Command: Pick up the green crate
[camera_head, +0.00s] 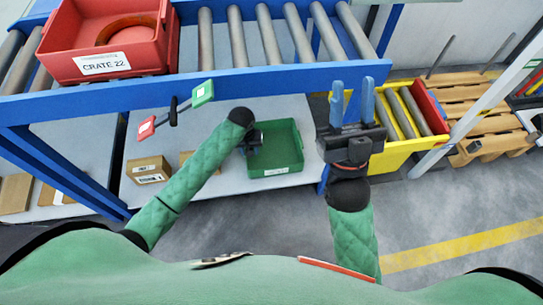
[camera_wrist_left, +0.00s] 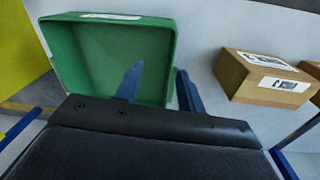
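The green crate (camera_head: 288,168) is empty and sits on the low grey shelf under the roller conveyor. In the left wrist view the green crate (camera_wrist_left: 90,62) fills the upper left. My left gripper (camera_head: 254,140) is at the crate's left side in the head view. In the left wrist view the left gripper (camera_wrist_left: 158,84) is open, with one blue finger inside the crate and the other outside, straddling a side wall. A gap shows between the inner finger and the wall. My right gripper (camera_head: 352,103) is open and empty, fingers pointing up, right of the crate.
Cardboard boxes (camera_head: 149,171) lie on the shelf left of the crate. The blue conveyor frame (camera_head: 270,80) runs above, carrying a red crate (camera_head: 118,62) labelled CRATE 22. A yellow bin (camera_head: 408,152) and wooden pallets (camera_head: 478,110) stand right. Bare floor lies in front.

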